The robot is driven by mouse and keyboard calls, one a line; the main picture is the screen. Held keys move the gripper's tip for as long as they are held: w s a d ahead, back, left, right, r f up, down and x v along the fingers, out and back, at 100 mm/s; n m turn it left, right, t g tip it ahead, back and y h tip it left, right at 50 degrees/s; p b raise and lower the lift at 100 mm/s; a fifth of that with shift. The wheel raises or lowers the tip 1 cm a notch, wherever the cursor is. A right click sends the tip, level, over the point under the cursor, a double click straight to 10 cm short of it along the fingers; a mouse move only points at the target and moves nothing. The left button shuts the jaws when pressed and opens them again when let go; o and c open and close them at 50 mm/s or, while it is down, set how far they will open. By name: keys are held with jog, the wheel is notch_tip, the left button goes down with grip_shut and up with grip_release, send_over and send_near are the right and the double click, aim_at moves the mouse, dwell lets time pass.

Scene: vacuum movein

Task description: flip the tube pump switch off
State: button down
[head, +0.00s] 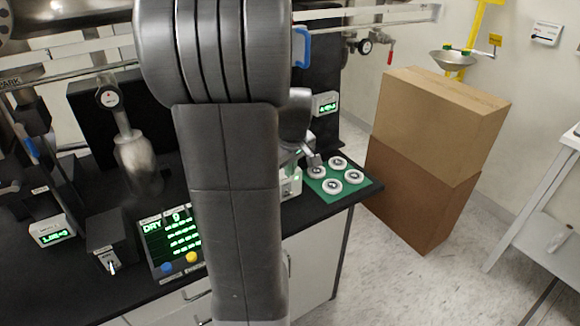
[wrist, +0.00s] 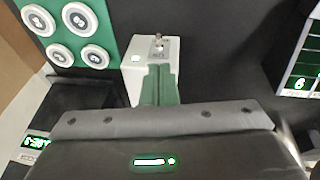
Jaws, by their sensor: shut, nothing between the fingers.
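A white switch box (wrist: 136,66) with a small metal toggle switch (wrist: 158,44) stands in the upper middle of the wrist view. A small pale light or button sits on its top, left of the toggle; its label is too small to read. My gripper (wrist: 159,70) shows as two green fingers pressed together, empty, with the tips over the box just short of the toggle. I cannot tell whether they touch the box. In the head view, the white box (head: 291,186) is partly hidden behind my arm, and its toggle cannot be made out.
A green mat (head: 314,184) with several white round discs (head: 338,163) lies beside the box. A black box with a switch (head: 105,236) and a display panel (head: 170,235) stand on the black bench at left. Stacked cardboard boxes (head: 435,120) stand on the floor at right.

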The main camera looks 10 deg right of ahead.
aim_at(291, 192)
jog(key=x, duration=0.7)
jog(key=shift+s+d+f+t+y+b, duration=0.1)
jog(key=shift+s+f+t+y+b, duration=0.2)
jog(key=shift+t+b, duration=1.1)
jog(key=b, duration=0.6)
jog(key=shift+s+d+f, duration=0.15)
jog(key=shift+s+f, duration=0.15)
jog(key=shift+f, duration=0.1)
jog(key=t+b, duration=0.1)
jog(key=b, duration=0.5)
jog(key=s+f+t+y+b, duration=0.1)
jog(key=t+b, duration=0.1)
jog(key=b, duration=0.4)
jog(key=shift+d+f+b, duration=0.15)
jog(key=shift+f+b, duration=0.05)
jog(key=shift+b, duration=0.1)
jog(key=shift+r+y+p, duration=0.3)
jog(key=shift+r+p, duration=0.3)
jog(key=shift+p, duration=0.15)
jog(key=shift+w, duration=0.1)
jog(key=shift+w+a+r, duration=0.25)
jog(key=shift+w+a, duration=0.05)
jog(key=shift+w, duration=0.35)
